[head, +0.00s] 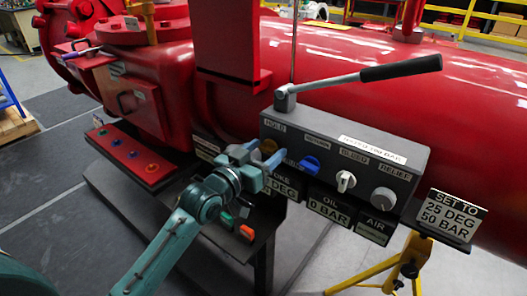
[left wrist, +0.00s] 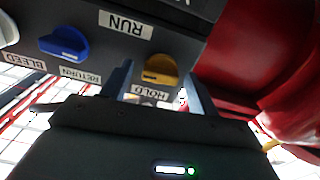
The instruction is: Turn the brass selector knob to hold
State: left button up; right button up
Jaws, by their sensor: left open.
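The brass selector knob (head: 268,146) sits at the left end of the dark grey control box, partly hidden by my left gripper (head: 263,156) in the head view. In the left wrist view the brass knob (left wrist: 160,70) shows between the two open fingers (left wrist: 158,88), one on each side, with gaps visible. I cannot tell whether a finger touches it. A HOLD label (left wrist: 150,93) and a RUN label (left wrist: 126,25) are on opposite sides of the knob. My right gripper is not in view.
A blue knob (head: 310,164), a white knob (head: 345,181) and a grey knob (head: 383,199) stand along the same box. A black-handled lever (head: 400,68) reaches above it. A shelf with coloured buttons (head: 247,233) lies below my left arm. A red cylinder (head: 330,50) is behind.

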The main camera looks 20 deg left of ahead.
pick_arm(q)
jog(key=c, duration=1)
